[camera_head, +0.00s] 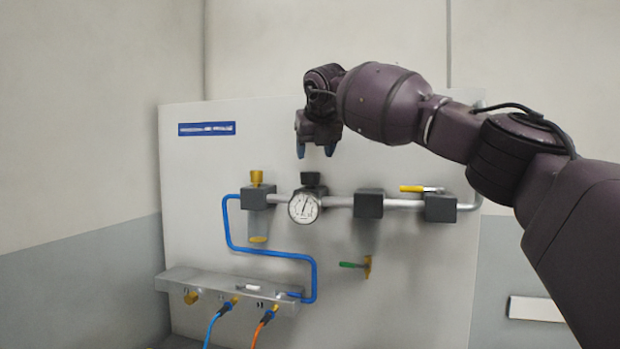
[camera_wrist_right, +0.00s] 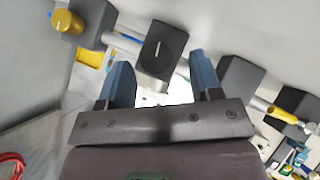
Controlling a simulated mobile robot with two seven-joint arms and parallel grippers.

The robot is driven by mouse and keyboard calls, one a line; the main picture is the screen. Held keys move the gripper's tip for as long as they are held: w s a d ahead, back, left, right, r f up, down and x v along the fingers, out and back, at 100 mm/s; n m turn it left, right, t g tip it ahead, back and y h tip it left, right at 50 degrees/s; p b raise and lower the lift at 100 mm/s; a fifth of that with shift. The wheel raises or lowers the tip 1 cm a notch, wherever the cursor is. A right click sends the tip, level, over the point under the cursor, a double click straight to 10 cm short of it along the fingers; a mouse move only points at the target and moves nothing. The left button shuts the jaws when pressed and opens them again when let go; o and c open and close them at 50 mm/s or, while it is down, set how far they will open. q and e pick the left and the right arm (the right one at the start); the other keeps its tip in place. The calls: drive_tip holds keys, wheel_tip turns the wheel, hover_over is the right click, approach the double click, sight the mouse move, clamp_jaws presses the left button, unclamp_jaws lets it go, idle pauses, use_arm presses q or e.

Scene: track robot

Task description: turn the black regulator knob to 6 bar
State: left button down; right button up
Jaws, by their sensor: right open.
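The black regulator knob (camera_head: 312,179) sits on top of the regulator, above the round white pressure gauge (camera_head: 304,207). The gauge needle points up and slightly right; its numbers are too small to read. My right gripper (camera_head: 316,153) is open, pointing down just above the knob, with its blue fingertips apart from it. In the right wrist view the knob (camera_wrist_right: 162,46) shows a light line on its top and lies ahead of the gap between the open fingers (camera_wrist_right: 162,73). My left gripper is not in view.
A brass knob (camera_head: 257,177) stands left on the pipe. A dark block (camera_head: 369,203) and a yellow-handled valve (camera_head: 421,189) are to the right. A green-handled valve (camera_head: 352,265), blue tube (camera_head: 268,253) and grey manifold (camera_head: 215,288) lie below on the panel.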

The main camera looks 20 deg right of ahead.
sight(310, 173)
drive_tip(key=s+d+r+n+y, duration=0.2)
drive_tip(key=s+n+y, duration=0.2)
drive_tip(key=s, duration=0.1)
drive_tip(key=p+x, duration=0.1)
drive_tip(key=x, duration=0.8)
drive_tip(key=shift+w+a+f, duration=0.1)
drive_tip(key=shift+w+f, duration=0.15)
drive_tip(key=shift+w, duration=0.05)
drive_tip(key=shift+w+a+f+p, duration=0.1)
drive_tip(key=shift+w+f+p, duration=0.2)
drive_tip(key=shift+w+f, duration=0.15)
